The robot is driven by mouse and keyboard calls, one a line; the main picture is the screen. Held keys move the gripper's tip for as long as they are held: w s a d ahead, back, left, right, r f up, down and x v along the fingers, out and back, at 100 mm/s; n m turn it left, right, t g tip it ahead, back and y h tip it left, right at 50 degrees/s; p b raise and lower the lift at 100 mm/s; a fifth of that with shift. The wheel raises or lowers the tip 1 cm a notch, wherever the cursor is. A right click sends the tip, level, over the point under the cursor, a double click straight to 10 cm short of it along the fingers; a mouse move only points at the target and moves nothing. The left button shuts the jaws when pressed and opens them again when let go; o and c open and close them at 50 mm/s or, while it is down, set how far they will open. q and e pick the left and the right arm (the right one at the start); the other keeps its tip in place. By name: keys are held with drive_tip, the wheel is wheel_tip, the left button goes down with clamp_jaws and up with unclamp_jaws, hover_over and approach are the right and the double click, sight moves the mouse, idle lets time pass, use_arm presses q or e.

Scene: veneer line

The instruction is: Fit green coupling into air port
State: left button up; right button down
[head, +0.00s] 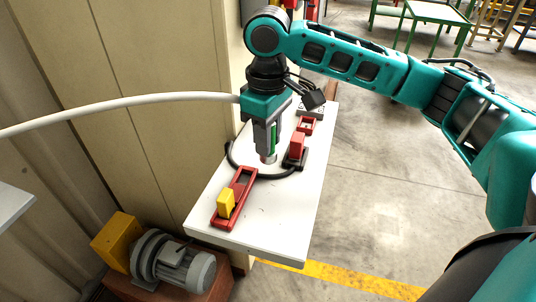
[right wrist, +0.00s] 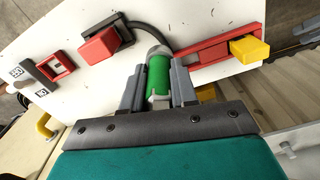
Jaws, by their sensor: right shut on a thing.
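My right gripper (head: 268,150) reaches down over a white tabletop (head: 280,215) and is shut on the green coupling (head: 273,137). In the right wrist view the coupling (right wrist: 158,75) is a green cylinder between the two grey fingers, with a rounded grey end (right wrist: 157,51) beyond it. In the head view the coupling's lower end is close above the tabletop; I cannot tell whether it touches anything. No air port can be made out for certain; it may be hidden behind the coupling or gripper. My left gripper is not in view.
A red bracket (head: 243,184) with a yellow block (head: 226,203) lies at the table's near end. A red block (head: 297,146) on a black base stands right of the gripper, with a black cable (head: 262,176) looping around. A pale hose (head: 100,106) runs left. A motor (head: 172,264) sits below.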

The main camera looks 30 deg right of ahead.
sight(272, 157)
wheel_tip(272, 157, down, 4)
drive_tip(key=shift+f, duration=0.2)
drive_tip(key=shift+f, duration=0.1)
drive_tip(key=c, duration=0.9)
unclamp_jaws()
